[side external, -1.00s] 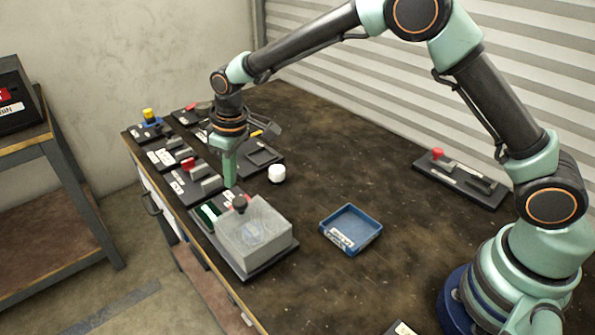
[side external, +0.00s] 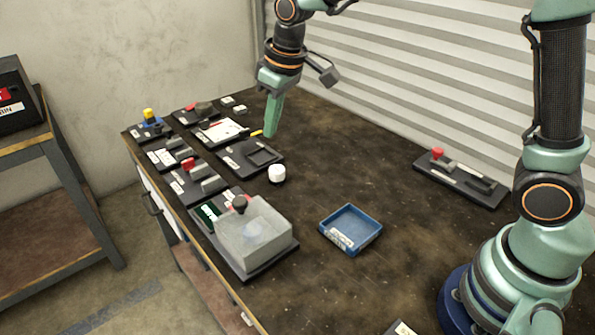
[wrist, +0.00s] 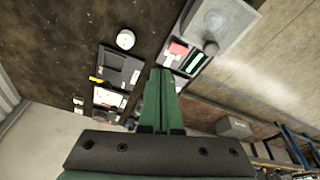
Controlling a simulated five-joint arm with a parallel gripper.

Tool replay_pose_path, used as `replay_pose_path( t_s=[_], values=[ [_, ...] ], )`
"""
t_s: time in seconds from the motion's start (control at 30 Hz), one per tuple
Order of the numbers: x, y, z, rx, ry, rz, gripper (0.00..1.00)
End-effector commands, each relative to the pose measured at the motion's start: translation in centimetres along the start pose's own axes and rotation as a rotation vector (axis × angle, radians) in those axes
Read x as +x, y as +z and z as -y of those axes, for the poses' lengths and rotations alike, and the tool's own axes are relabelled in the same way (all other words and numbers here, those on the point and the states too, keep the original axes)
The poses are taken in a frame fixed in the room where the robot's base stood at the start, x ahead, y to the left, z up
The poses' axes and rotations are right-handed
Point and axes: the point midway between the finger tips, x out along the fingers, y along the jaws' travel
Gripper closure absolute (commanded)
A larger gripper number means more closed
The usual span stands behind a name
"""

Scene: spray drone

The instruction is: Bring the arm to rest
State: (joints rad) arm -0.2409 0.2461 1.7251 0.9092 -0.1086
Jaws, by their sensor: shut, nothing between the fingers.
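My gripper (side external: 271,128) is shut and empty. It hangs in the air above the far part of the dark table (side external: 330,140), pointing down, and touches nothing. Its closed green fingers also show in the wrist view (wrist: 158,85). My arm is raised, with its upper joints out of the top of the side view.
A clear box with a black knob (side external: 255,230) stands at the front left. A blue tray (side external: 351,229), a white round piece (side external: 277,173) and a red-knobbed fixture (side external: 460,178) are on the table. Several switch panels (side external: 196,183) line the left edge. The table's middle is clear.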

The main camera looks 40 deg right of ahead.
Motion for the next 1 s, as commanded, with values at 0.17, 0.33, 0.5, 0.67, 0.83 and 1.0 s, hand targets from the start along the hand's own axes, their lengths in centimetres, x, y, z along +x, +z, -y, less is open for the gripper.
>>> replay_pose_path(
  t_s=[0.17, 0.33, 0.5, 0.67, 0.83, 1.0],
  values=[
    [-4.6, 3.9, -2.2, 0.085, 0.023, -0.060, 1.00],
    [-7.4, 8.1, -3.5, 0.161, 0.046, -0.110, 1.00],
    [-9.0, 12.4, -4.4, 0.236, 0.069, -0.161, 1.00],
    [-9.4, 15.8, -4.8, 0.293, 0.088, -0.199, 1.00],
    [-9.3, 17.7, -4.9, 0.326, 0.099, -0.221, 1.00],
    [-9.2, 18.1, -4.9, 0.335, 0.102, -0.225, 1.00]
  ],
)
